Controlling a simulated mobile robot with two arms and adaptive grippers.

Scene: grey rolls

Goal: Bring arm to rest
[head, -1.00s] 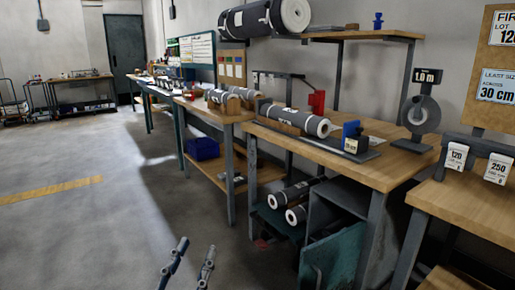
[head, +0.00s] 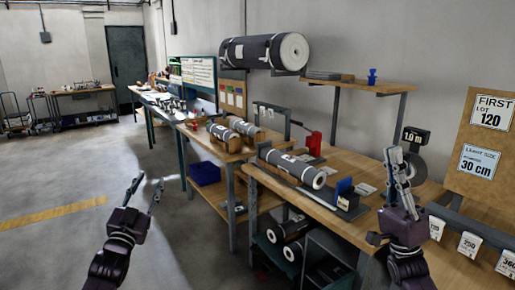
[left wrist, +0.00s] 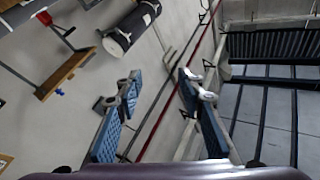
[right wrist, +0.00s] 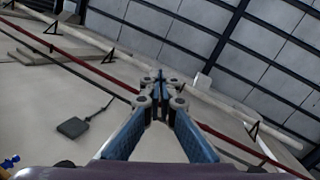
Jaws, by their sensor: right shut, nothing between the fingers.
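My left gripper (head: 146,190) stands raised at the lower left of the head view, over the open floor. Its fingers are apart and empty, as the left wrist view (left wrist: 155,90) also shows. My right gripper (head: 398,168) points upward at the right of the head view, in front of the wooden workbench (head: 345,165) and partly covering a round reel (head: 417,169). Its fingers are together with nothing between them, and in the right wrist view (right wrist: 160,88) their tips meet against the ceiling and wall. Neither gripper visibly touches anything.
A grey roll (head: 295,168) lies on the workbench, with a blue block (head: 343,187) near it. A large roll (head: 264,51) rests high near a wooden shelf (head: 353,85). More rolls (head: 289,229) lie below the bench. The floor (head: 60,180) at the left is clear.

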